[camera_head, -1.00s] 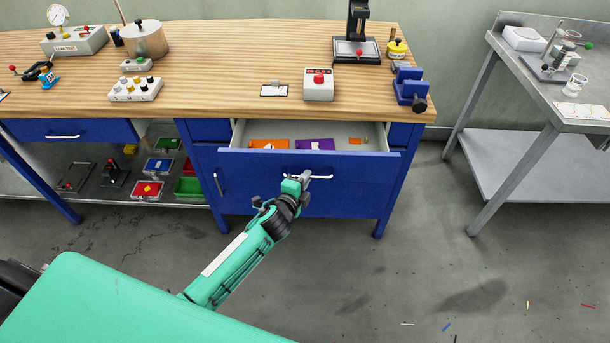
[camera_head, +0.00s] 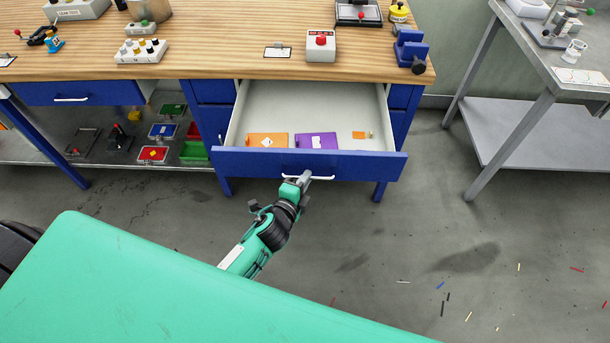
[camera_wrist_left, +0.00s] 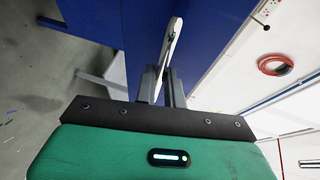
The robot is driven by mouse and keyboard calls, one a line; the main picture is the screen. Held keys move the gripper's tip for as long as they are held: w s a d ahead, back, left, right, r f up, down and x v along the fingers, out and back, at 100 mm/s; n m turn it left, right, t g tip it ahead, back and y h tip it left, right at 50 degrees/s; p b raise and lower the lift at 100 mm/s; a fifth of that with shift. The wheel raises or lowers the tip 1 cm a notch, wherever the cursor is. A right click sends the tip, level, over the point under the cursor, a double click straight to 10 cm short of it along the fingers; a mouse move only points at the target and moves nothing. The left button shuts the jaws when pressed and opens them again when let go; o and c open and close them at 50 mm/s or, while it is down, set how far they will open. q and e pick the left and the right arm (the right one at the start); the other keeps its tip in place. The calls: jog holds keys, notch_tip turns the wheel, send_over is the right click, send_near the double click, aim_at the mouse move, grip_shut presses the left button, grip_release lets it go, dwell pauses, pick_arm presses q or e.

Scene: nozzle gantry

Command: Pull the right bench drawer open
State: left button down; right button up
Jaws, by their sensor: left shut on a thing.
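The right bench drawer (camera_head: 232,162) has a blue front and a pale inside, and it stands well open under the wooden bench top. Its white bar handle (camera_head: 320,177) is on the front face. My left gripper (camera_head: 305,180) is shut on the handle from in front. In the left wrist view the handle (camera_wrist_left: 172,45) stands between the two grey fingers (camera_wrist_left: 162,85), against the blue front. An orange item (camera_head: 267,140), a purple item (camera_head: 317,141) and a small orange piece (camera_head: 359,135) lie inside the drawer. My right gripper is not in view.
A closed blue drawer (camera_head: 100,92) is at the left, above a low shelf with coloured bins (camera_head: 153,154). A grey metal table (camera_head: 525,125) stands at the right. The floor (camera_head: 420,230) before the drawer is clear apart from small scattered sticks.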

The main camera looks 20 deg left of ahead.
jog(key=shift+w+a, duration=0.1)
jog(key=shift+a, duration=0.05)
pick_arm(q)
jog(key=c, duration=1.5)
grip_release()
